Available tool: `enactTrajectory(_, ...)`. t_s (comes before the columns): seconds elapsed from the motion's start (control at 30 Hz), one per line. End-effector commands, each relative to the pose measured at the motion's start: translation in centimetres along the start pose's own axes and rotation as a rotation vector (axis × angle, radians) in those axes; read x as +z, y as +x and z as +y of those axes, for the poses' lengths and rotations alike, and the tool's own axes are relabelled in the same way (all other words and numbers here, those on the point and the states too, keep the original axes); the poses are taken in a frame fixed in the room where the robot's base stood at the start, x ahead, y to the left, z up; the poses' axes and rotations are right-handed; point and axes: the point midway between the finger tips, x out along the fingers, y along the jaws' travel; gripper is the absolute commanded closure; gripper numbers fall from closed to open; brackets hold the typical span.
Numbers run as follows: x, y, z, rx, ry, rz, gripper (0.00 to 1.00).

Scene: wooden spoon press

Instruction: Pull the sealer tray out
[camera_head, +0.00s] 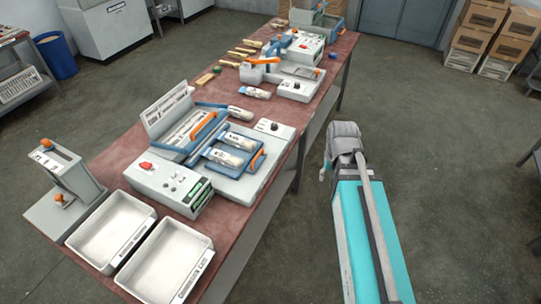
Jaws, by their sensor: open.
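The sealer tray (213,162) is a blue frame in the white sealer (246,187) on the long table. Two white packs lie in it, an upper one (239,141) and a lower one (225,158). An orange handle (256,158) is on its right side, facing the table's right edge. The tray's right part shows in front of the raised blue press frame with its orange lever (203,125). My gripper (325,171) is small, at the end of my grey arm right of the table. It is open, apart from the tray; its fingers are hard to make out.
Two white bins, one at the left (97,246) and one at the right (152,277), stand at the table's near end. A control box (152,184) with buttons stands beside the sealer. Another machine (292,82) is farther back. The floor (290,250) right of the table is clear.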

Motion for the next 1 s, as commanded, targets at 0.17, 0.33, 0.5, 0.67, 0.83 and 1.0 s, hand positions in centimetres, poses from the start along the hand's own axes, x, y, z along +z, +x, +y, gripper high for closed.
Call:
enactTrajectory(0.17, -4.6, -0.8, -4.0, -0.030, 0.058, 0.016, 0.49)
enactTrajectory(0.33, -9.6, -1.6, -10.1, -0.076, 0.151, 0.029, 0.49)
enactTrajectory(0.5, -13.7, -2.4, -16.8, -0.126, 0.247, 0.031, 0.49)
enactTrajectory(0.67, -15.8, -2.8, -21.3, -0.159, 0.312, 0.027, 0.49)
enactTrajectory(0.83, -16.3, -3.0, -23.1, -0.173, 0.342, 0.024, 0.49)
enactTrajectory(1.0, -16.3, -2.9, -23.2, -0.175, 0.345, 0.024, 0.49)
